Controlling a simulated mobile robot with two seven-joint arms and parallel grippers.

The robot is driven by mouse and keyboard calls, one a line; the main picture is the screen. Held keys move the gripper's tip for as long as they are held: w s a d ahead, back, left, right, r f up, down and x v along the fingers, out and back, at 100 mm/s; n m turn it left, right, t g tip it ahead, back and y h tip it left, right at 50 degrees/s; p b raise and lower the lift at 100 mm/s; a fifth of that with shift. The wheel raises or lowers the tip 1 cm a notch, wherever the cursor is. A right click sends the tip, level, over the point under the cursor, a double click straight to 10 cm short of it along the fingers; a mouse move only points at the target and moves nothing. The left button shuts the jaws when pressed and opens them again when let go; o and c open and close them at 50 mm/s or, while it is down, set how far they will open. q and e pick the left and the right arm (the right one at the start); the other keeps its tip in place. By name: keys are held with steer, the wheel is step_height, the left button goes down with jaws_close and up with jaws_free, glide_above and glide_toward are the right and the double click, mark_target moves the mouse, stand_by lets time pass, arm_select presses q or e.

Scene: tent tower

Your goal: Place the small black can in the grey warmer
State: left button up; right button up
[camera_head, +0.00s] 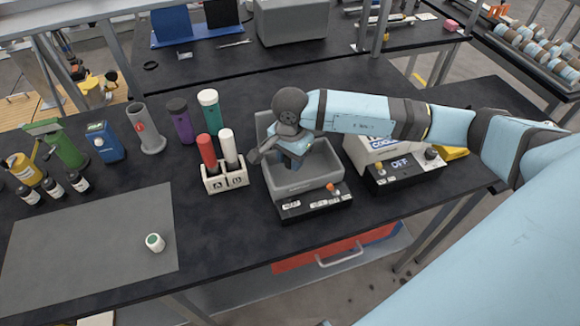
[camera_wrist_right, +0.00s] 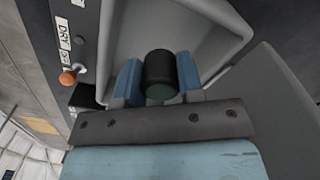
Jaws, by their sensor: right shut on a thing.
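The grey warmer (camera_head: 332,175) is an open grey tray with a black front panel, a labelled switch and an orange knob. Its grey wall also shows in the right wrist view (camera_wrist_right: 225,30). My right gripper (camera_head: 292,160) is over and partly within the tray, pointing down. In the right wrist view, its blue fingers (camera_wrist_right: 160,82) are shut on the small black can (camera_wrist_right: 159,66), which has a greenish end. I cannot tell whether the can touches the tray floor. The can is hidden in the head view. My left gripper is not in view.
A white rack (camera_head: 226,182) with red and white tubes stands just left of the warmer. A box labelled COOL (camera_head: 380,160) stands to its right. Several dark bottles (camera_head: 53,187) stand at the left. A white-green can (camera_head: 155,242) is on the grey mat (camera_head: 90,250).

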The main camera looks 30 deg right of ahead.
mark_target(290, 178)
step_height(290, 178, down, 2)
steer(key=shift+s, duration=0.1)
step_height(290, 178, down, 3)
steer(key=shift+p, duration=0.8)
steer(key=shift+w+f, duration=0.2)
steer(key=shift+w, duration=0.05)
steer(key=shift+f+b, duration=0.15)
steer(key=shift+b, duration=0.15)
steer(key=o, duration=0.9)
steer(key=shift+r, duration=0.2)
step_height(290, 178, up, 12)
steer(key=shift+b, duration=0.6)
